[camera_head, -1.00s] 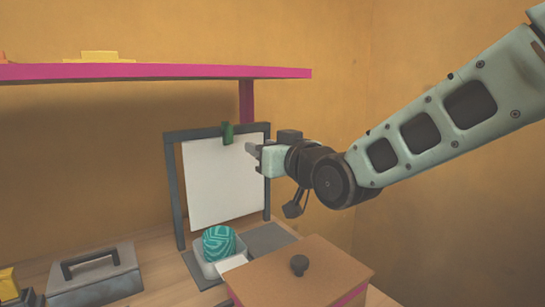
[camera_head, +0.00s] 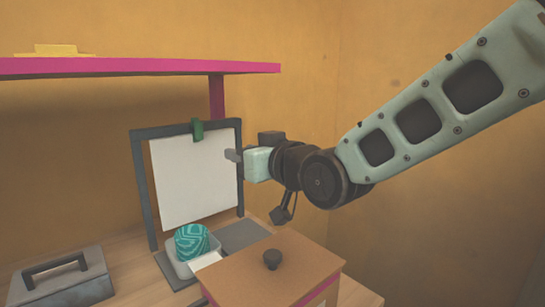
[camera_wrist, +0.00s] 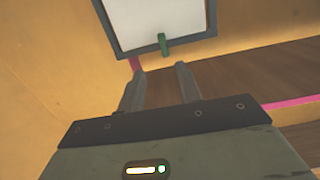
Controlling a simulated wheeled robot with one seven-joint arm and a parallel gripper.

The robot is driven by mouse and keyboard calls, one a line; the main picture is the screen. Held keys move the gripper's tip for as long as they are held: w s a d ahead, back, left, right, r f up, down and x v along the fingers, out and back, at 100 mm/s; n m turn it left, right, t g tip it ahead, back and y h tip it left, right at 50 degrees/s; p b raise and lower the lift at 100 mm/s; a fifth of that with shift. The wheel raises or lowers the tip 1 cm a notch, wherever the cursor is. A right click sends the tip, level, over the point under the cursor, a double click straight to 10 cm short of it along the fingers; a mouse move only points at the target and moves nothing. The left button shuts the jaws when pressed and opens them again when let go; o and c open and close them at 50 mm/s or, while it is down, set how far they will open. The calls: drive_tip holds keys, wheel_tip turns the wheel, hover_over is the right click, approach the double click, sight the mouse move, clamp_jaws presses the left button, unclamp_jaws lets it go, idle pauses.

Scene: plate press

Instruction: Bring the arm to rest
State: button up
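My arm reaches in from the upper right, raised above the table. The dark frame (camera_head: 141,190) stands upright with a white sheet (camera_head: 192,180) in it and a green clip (camera_head: 197,130) at its top. The sheet (camera_wrist: 155,20) and clip (camera_wrist: 164,45) also show in the wrist view, beyond the fingertips.
A brown box with a dark knob (camera_head: 272,259) stands below my arm. A teal patterned object (camera_head: 191,241) sits in a small pale tray (camera_head: 213,243) by the frame. A grey handled case (camera_head: 65,284) is at left. A pink-edged shelf (camera_head: 130,67) hangs above, holding a yellow object (camera_head: 55,50).

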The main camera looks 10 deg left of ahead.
drive_tip(key=s+d+f+m+g+h+p, duration=0.1)
drive_tip(key=s+d+f+g+h+p, duration=0.2)
drive_tip(key=s+d, duration=1)
drive_tip(key=s+d+f+m+g+h+p, duration=0.1)
drive_tip(key=s+d+f+g+h+p, duration=0.3)
drive_tip(key=s+d+f+g+h, duration=0.4)
drive_tip(key=s+d+h, duration=0.1)
drive_tip(key=s+d, duration=0.5)
drive_tip(key=shift+s+d+f, duration=0.3)
drive_tip(key=shift+s+f, duration=0.05)
drive_tip(key=shift+f, duration=0.05)
